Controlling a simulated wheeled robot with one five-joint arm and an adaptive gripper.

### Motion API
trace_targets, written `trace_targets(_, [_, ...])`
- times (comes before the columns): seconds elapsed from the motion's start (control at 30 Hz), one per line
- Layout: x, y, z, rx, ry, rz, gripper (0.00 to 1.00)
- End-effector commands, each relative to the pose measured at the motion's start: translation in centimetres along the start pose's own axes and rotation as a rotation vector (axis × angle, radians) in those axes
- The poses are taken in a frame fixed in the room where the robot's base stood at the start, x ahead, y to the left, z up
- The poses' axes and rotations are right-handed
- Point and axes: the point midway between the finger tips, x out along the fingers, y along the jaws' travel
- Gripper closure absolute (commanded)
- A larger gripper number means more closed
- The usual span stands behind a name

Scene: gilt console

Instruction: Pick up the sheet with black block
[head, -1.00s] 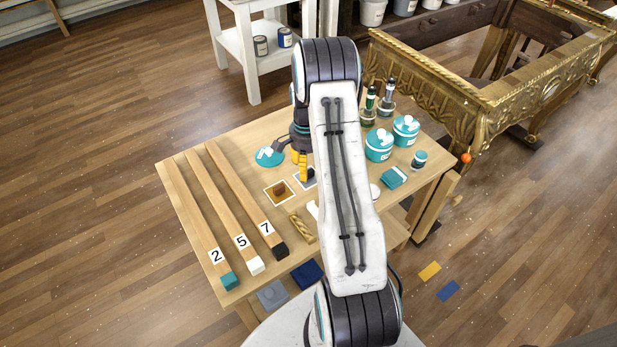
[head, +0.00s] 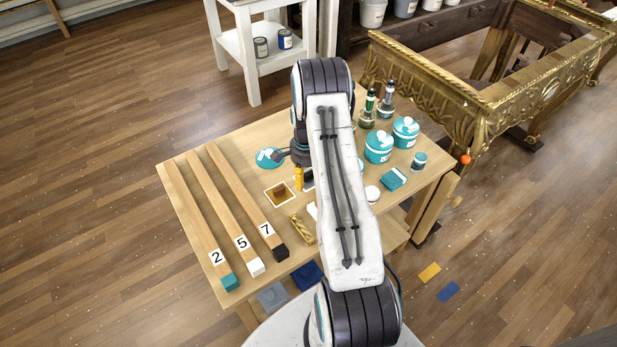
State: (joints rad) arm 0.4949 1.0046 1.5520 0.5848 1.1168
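My gripper (head: 299,179) hangs low over the table, partly hidden behind my arm. One yellow finger shows, and I cannot tell whether the gripper is open or shut. A white-edged sheet with a brown block picture (head: 279,194) lies flat just left of the finger. A second white-edged sheet (head: 309,185) lies right at the finger, mostly covered by the gripper and arm. Its picture is hidden, so I cannot tell whether it has the black block. I cannot tell whether the finger touches it.
Three long wooden bars lie at the left, marked 2, 5 and 7, with teal (head: 229,282), white (head: 257,267) and black (head: 281,253) ends. A gilt piece (head: 301,228) lies near the front edge. Teal jars (head: 379,147) stand at the right. A gilt console frame (head: 480,110) stands behind.

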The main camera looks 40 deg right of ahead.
Motion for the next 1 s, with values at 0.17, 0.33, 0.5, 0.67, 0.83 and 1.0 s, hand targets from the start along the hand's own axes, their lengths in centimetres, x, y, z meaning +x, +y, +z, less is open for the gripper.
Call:
trace_targets(0.17, [0.80, -0.01, 0.00, 0.000, 0.000, 0.000, 0.46])
trace_targets(0.33, [0.83, -0.01, -0.01, 0.000, 0.000, -0.001, 0.46])
trace_targets(0.5, [0.82, 0.01, 0.00, 0.000, 0.000, 0.000, 0.53])
trace_targets(0.67, [0.82, 0.01, 0.00, 0.000, 0.000, 0.000, 0.67])
trace_targets(0.83, [0.81, 0.01, 0.00, 0.000, 0.000, 0.000, 0.82])
trace_targets(1.0, [0.81, 0.02, 0.00, 0.000, 0.000, 0.000, 0.95])
